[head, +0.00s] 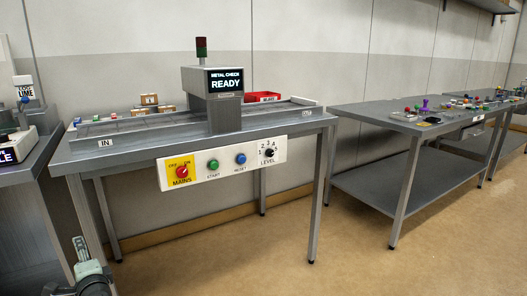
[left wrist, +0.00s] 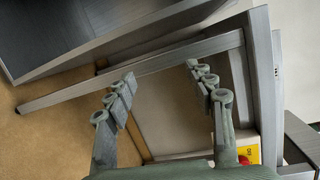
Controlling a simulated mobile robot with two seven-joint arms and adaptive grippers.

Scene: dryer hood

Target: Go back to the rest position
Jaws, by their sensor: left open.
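My left gripper (head: 85,268) is at the lower left of the head view, low in front of the metal-check table (head: 90,152). In the left wrist view the two fingers of my left gripper (left wrist: 160,88) are spread apart with nothing between them. Table legs and the wall show beyond them. A corner of the yellow mains panel (left wrist: 248,152) is at the lower right of that view, beside a finger. My right gripper is in neither view.
The metal detector (head: 212,100) on the table reads READY. Its front panel (head: 225,163) has a red mains knob, green and blue buttons and a level dial. A red bin (head: 263,97) sits behind. A second table (head: 375,115) with small items stands right. The floor (head: 300,275) in front is clear.

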